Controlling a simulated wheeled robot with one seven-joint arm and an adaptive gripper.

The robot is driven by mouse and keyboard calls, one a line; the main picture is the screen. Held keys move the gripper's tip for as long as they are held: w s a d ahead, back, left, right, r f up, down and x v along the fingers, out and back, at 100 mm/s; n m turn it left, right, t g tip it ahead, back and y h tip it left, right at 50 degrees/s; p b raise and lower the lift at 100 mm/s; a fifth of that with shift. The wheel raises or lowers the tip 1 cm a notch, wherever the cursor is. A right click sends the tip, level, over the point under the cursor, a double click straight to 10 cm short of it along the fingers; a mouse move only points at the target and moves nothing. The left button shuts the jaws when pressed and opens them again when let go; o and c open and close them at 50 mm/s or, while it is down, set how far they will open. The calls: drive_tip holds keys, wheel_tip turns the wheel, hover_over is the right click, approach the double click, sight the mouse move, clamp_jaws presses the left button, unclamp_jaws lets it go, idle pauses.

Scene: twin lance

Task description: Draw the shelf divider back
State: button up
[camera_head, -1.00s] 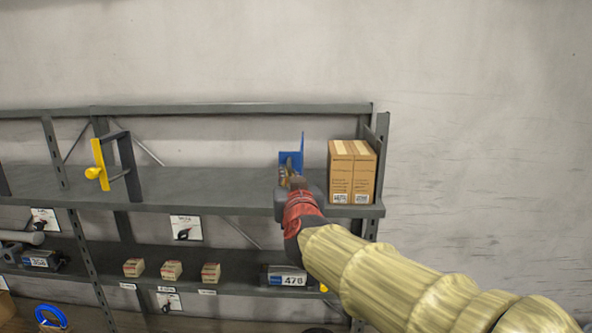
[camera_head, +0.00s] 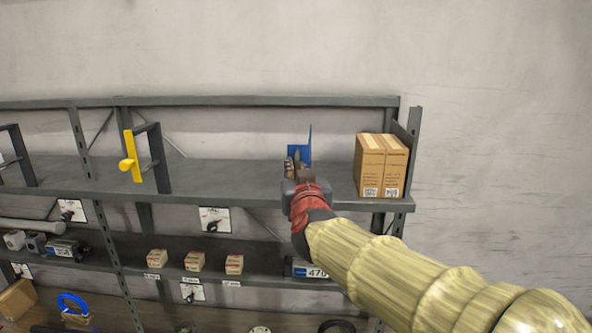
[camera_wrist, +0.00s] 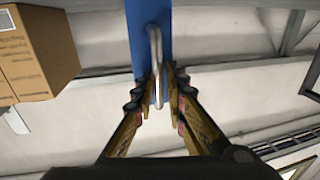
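The blue shelf divider (camera_head: 300,152) stands upright on the top shelf (camera_head: 225,176), left of the cartons and apart from them. In the wrist view, the divider's blue plate (camera_wrist: 138,45) runs down from the top edge, with a metal loop handle (camera_wrist: 155,62) in front of it. My gripper (camera_head: 297,173) is at the divider. In the wrist view, its fingertips (camera_wrist: 158,90) close in on both sides of the handle's lower part. My gripper hides the divider's lower part in the head view.
Two brown cartons (camera_head: 381,165) stand at the shelf's right end. A yellow-handled dark frame (camera_head: 147,158) stands further left on the same shelf. Bare shelf lies between it and the divider. Small boxes (camera_head: 194,261) sit on the shelf below.

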drive_tip(key=shift+s, duration=0.1)
drive_tip(key=s+d, duration=0.2)
drive_tip(key=s, duration=0.9)
drive_tip(key=shift+s, duration=0.35)
